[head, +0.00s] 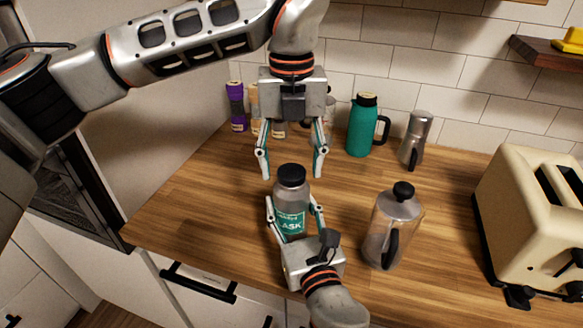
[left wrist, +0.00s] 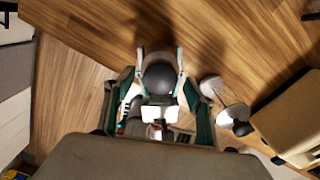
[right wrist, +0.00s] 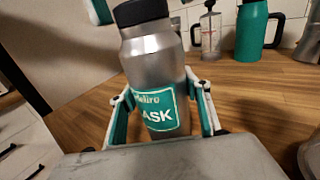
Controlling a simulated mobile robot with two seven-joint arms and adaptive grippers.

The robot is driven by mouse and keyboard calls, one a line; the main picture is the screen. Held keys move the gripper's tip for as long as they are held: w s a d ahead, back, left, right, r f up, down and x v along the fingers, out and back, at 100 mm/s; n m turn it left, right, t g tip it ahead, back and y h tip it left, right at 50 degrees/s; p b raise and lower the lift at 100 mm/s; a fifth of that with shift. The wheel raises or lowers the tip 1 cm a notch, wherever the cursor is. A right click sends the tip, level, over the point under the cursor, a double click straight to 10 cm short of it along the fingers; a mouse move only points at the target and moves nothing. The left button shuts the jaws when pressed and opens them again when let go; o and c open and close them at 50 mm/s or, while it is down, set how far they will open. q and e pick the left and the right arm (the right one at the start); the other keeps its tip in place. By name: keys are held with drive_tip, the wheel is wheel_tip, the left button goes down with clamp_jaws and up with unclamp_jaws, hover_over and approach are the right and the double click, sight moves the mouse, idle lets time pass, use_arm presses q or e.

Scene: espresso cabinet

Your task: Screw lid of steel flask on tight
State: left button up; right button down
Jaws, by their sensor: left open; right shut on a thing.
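The steel flask (head: 295,198) stands upright, with a teal label, near the counter's front edge. Its black lid (head: 291,176) sits on its mouth; how tightly cannot be told. My right gripper (head: 293,212) is shut around the flask's body from the front. The right wrist view shows the flask (right wrist: 152,62) between its fingers, with the lid (right wrist: 140,12) cut by the top edge. My left gripper (head: 291,172) points down, open and empty, its fingers spread above and behind the lid. The left wrist view looks down on the round dark lid (left wrist: 160,78).
A glass and metal press pot (head: 398,225) stands close right of the flask. A cream toaster (head: 525,220) is farther right. A teal jug (head: 362,128), a moka pot (head: 415,140) and a purple package (head: 237,106) stand by the wall. Counter left of the flask is clear.

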use_arm(q)
wheel_tip(320, 180, up, 11)
drive_tip(key=shift+f, duration=0.2)
use_arm(e)
drive_tip(key=c, duration=1)
unclamp_jaws()
drive_tip(key=shift+o, duration=0.2)
drive_tip(key=v, duration=1.2)
